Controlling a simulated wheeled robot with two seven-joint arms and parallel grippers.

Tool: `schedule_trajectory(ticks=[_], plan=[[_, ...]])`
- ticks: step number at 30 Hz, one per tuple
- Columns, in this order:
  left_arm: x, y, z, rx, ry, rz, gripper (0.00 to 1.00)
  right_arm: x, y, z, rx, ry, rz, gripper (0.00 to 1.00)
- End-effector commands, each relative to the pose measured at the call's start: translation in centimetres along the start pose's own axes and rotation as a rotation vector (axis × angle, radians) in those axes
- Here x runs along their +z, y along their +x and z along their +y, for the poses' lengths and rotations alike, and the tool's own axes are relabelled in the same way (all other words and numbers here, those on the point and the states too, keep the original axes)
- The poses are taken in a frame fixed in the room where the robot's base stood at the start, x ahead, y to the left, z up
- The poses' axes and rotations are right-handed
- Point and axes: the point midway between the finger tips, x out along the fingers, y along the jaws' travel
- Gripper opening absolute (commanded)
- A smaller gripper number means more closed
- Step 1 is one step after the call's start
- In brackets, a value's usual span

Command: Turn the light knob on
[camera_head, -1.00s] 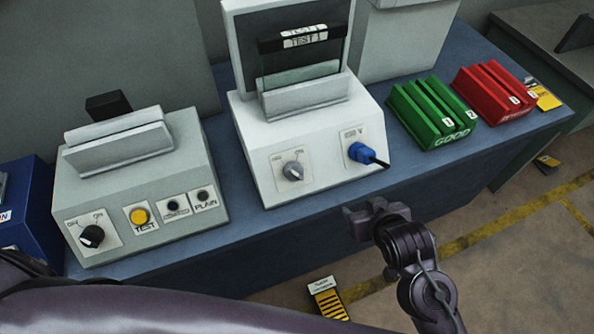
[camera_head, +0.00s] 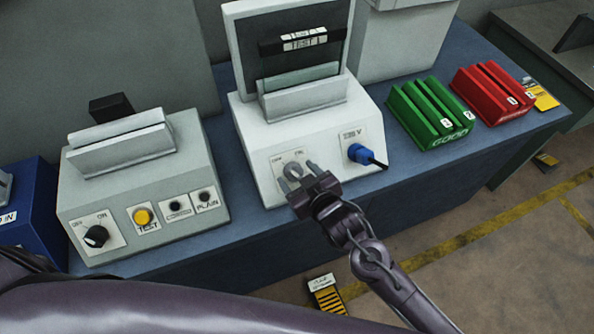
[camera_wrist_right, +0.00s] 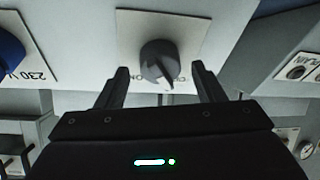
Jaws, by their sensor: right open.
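The light knob (camera_head: 293,170) is a grey rotary knob on a white label plate on the front of the white box (camera_head: 262,150). In the head view my right gripper (camera_head: 297,178) is at this knob, with its two fingers spread, one on each side. In the right wrist view the knob (camera_wrist_right: 160,62) is dark grey with a pointer ridge, and it lies between and just beyond the open fingertips (camera_wrist_right: 160,72). I see no finger touching it. The plate's lettering is partly hidden. My left gripper is out of view.
A blue plug (camera_head: 361,153) with a black cable sits right of the knob. A grey box (camera_head: 140,185) with a black OFF/ON knob (camera_head: 96,236) and yellow TEST button (camera_head: 142,216) stands left. Green (camera_head: 432,112) and red (camera_head: 492,92) racks stand right.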

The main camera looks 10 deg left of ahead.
Motion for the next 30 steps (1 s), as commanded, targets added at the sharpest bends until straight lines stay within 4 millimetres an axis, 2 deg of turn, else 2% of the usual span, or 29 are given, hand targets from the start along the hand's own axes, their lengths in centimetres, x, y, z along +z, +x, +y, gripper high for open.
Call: schedule_trajectory(ticks=[4, 12, 23, 30], plan=[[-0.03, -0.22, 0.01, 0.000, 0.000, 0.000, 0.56, -0.07, 0.86, -0.02, -0.001, 0.000, 0.001, 0.62], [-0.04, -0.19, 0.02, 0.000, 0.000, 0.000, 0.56, -0.01, 0.99, -0.03, 0.000, 0.000, 0.000, 0.62], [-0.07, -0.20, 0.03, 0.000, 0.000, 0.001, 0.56, 0.01, 0.97, -0.02, 0.000, 0.000, 0.000, 0.18], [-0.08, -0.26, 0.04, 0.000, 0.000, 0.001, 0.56, 0.01, 0.95, -0.06, 0.005, 0.022, 0.000, 0.18]])
